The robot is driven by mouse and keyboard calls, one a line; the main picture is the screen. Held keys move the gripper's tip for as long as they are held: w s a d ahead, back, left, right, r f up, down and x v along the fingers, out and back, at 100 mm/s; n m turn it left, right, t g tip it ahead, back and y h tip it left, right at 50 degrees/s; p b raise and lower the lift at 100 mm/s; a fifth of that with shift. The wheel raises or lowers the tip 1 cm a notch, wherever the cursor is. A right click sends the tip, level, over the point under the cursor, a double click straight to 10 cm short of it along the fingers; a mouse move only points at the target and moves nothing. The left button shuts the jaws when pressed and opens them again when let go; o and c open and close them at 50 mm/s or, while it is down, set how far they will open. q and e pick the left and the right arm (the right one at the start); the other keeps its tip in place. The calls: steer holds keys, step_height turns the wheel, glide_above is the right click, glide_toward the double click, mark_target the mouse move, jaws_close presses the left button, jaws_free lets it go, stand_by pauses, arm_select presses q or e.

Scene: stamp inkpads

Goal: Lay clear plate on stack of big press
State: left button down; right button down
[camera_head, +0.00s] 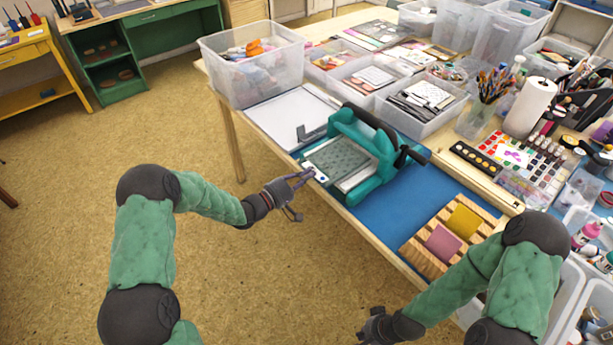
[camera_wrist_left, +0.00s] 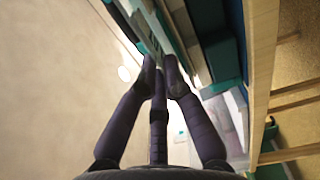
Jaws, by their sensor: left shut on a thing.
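The big press (camera_head: 372,150) is teal with a dark roller and crank, and it stands on the blue mat near the table's front edge. A stack (camera_head: 340,158) with a grey-green textured top lies on its bed, and a white dotted edge sticks out at the front left. My left gripper (camera_head: 300,181) is at that front edge, shut on the clear plate, whose outline is hard to make out over the stack. In the left wrist view the fingertips (camera_wrist_left: 160,68) are close together beside the press. My right gripper (camera_head: 368,334) hangs low in front of the table, its fingers mostly unseen.
A wooden slatted rack (camera_head: 428,262) with yellow and pink blocks is right of the press. A clear bin (camera_head: 252,92) stands at the table's left end. Trays, a brush jar (camera_head: 477,122) and a paper roll (camera_head: 530,106) fill the back. Blue mat (camera_head: 385,213) lies bare between press and rack.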

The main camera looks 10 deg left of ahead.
arm_select(q)
steer(key=shift+f+b, duration=0.35)
steer(key=shift+b, duration=0.1)
stand_by(0.5)
steer(key=c, duration=1.3)
jaws_free()
steer(key=shift+s, duration=0.1)
steer(key=v, duration=0.4)
steer(key=shift+s+a, duration=0.25)
steer(key=shift+s, duration=0.05)
steer(key=v, duration=1.2)
